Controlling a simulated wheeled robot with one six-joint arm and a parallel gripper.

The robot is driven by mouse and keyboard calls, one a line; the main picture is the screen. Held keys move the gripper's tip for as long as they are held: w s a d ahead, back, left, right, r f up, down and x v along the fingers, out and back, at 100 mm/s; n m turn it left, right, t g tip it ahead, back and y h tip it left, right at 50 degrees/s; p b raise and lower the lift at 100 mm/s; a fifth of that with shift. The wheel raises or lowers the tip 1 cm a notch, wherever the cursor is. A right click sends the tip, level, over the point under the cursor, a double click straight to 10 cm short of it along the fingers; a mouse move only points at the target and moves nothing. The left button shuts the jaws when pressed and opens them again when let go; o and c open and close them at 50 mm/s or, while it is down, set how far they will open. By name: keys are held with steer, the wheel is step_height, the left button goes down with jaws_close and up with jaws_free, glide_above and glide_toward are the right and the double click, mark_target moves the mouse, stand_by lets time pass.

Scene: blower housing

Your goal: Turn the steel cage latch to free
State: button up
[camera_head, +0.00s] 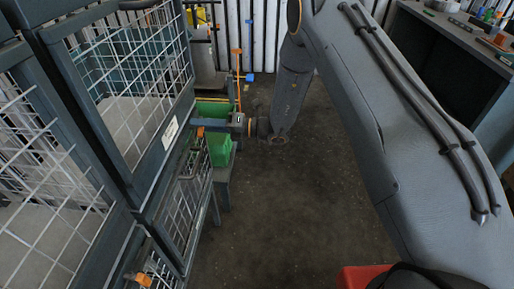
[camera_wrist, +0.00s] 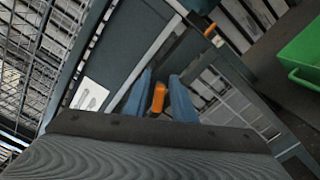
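The steel cage, with dark frame and white wire mesh doors, fills the left of the head view (camera_head: 152,125). An orange latch handle (camera_wrist: 158,97) shows between my gripper's two blue fingers in the wrist view. Thin gaps seem to show on both sides of it, so my gripper (camera_wrist: 160,84) looks open around the handle. In the head view my gripper (camera_head: 207,124) reaches left to the cage door's edge, with a bit of orange (camera_head: 200,132) at its fingers. The latch's pivot is hidden.
A second orange handle (camera_head: 140,278) is low on the cage, and another orange piece (camera_wrist: 209,30) shows on the frame in the wrist view. A green bin (camera_head: 222,148) stands just beyond and below my gripper. A grey bench (camera_head: 450,40) is at right. The middle floor is clear.

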steer(key=shift+f, duration=0.15)
steer(key=n, duration=0.2)
steer(key=n+p, duration=0.1)
steer(key=n, duration=0.3)
steer(key=shift+s+r, duration=0.2)
steer(key=shift+r, duration=0.1)
steer(key=n, duration=0.2)
steer(key=n+p, duration=0.1)
steer(key=n, duration=0.1)
steer(key=n+p, duration=0.1)
steer(key=n, duration=0.1)
steer(key=shift+s+r, duration=0.1)
steer(key=shift+s, duration=0.2)
steer(key=d+b, duration=0.2)
steer(key=d, duration=0.6)
steer(key=s+d+r+n+g+h, duration=0.2)
steer(key=s+d+n+h, duration=0.4)
steer(key=s+d, duration=0.2)
steer(key=s+d+r+n+g+h, duration=0.2)
steer(key=s+d+n+h, duration=0.4)
steer(key=s+d, duration=0.3)
steer(key=shift+s+r+g, duration=0.35)
steer(key=shift+s+g, duration=0.15)
steer(key=shift+s, duration=1.6)
steer(key=shift+o, duration=0.2)
steer(key=shift+d, duration=0.1)
